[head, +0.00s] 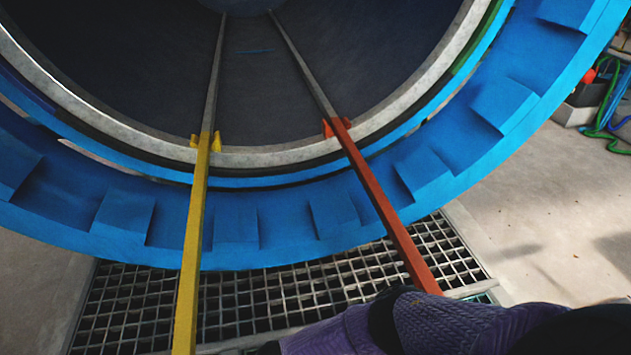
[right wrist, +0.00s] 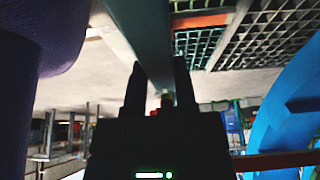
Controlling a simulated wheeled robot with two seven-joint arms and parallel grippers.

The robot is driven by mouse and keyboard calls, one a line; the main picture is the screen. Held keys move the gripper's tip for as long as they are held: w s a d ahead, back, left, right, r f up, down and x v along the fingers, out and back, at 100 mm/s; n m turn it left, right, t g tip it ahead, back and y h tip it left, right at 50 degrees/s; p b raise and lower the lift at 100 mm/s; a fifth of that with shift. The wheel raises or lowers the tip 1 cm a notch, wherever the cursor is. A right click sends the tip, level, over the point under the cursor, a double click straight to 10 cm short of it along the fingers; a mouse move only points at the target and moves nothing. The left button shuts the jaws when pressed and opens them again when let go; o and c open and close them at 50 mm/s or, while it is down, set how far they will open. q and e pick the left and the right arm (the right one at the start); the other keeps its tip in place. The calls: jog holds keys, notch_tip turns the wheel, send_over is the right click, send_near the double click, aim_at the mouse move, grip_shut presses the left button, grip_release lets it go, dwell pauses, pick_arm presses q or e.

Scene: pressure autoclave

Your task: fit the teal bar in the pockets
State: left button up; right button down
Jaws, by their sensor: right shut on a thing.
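The teal bar (right wrist: 145,35) shows in the right wrist view as a dark grey-green length running up from between the fingers of my right gripper (right wrist: 159,82). The right gripper is shut on it. In the head view a small teal piece (head: 484,297) shows past my purple arm at the lower right; the rest of the bar and the right gripper are hidden there. A yellow rail (head: 190,260) and a red rail (head: 385,208) run from the vessel outward over the floor grating. My left gripper is not in view.
The blue vessel ring (head: 275,220) with raised blocks surrounds the dark open mouth. A metal floor grating (head: 260,300) lies below it. Green and blue hoses (head: 612,110) lie by a box (head: 580,105) at the upper right.

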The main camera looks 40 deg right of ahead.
jog(key=shift+f+b, duration=0.35)
jog(key=shift+f, duration=0.2)
jog(key=shift+f, duration=0.65)
jog(key=shift+c, duration=1.6)
grip_release()
